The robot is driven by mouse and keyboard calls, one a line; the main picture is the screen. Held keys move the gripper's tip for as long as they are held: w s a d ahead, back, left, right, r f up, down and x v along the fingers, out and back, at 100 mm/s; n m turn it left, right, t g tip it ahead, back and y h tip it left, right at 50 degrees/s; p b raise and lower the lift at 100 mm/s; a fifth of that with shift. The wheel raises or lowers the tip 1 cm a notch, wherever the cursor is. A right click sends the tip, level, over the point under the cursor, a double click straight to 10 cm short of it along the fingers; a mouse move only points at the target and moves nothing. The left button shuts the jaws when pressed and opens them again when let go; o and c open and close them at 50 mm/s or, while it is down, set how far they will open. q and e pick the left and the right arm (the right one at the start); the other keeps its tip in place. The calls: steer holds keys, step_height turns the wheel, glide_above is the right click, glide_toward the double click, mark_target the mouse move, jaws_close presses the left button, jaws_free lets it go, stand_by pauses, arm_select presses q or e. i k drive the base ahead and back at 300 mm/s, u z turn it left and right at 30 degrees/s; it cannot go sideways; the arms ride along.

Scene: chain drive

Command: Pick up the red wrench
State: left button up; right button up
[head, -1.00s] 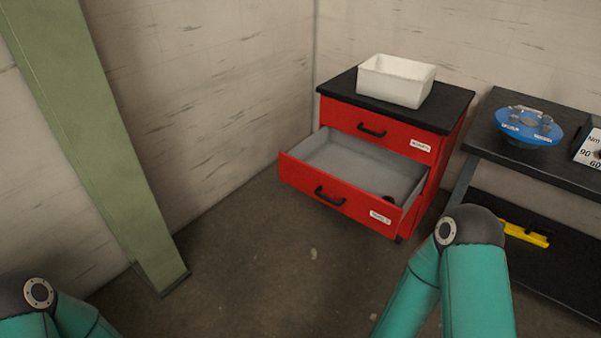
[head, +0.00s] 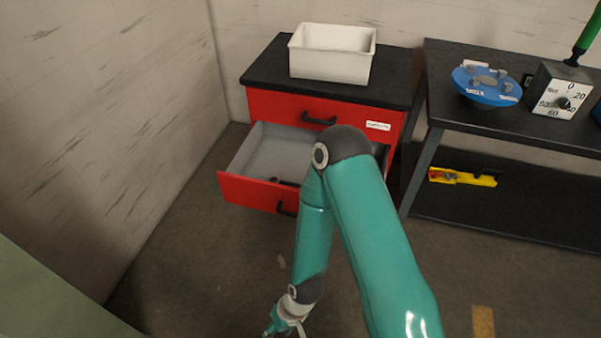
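I cannot make out a red wrench for certain. A small red piece (head: 441,176) lies at the left end of a yellow object (head: 475,180) on the lower shelf of the bench; it is too small to identify. The open drawer (head: 234,189) of the red cabinet has a small dark item (head: 286,183) inside, and my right arm hides part of the drawer. My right gripper (head: 284,322) is low at the bottom edge, in front of the cabinet and apart from it. Its fingers are too small and cut off to read. My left gripper is out of view.
A white bin (head: 331,66) stands on the cabinet's black top (head: 262,72). The bench (head: 455,65) at right holds a blue round fixture (head: 487,92) and a white-faced dial box (head: 562,91). A green post (head: 45,300) is at lower left. Floor before the bench is open.

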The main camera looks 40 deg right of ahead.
mark_target(269, 178)
steer(key=z, duration=0.2)
steer(key=i, duration=0.65)
steer(key=z, duration=0.45)
steer(key=k, duration=0.9)
steer(key=z, duration=0.2)
steer(key=i, duration=0.9)
steer(key=u, duration=0.1)
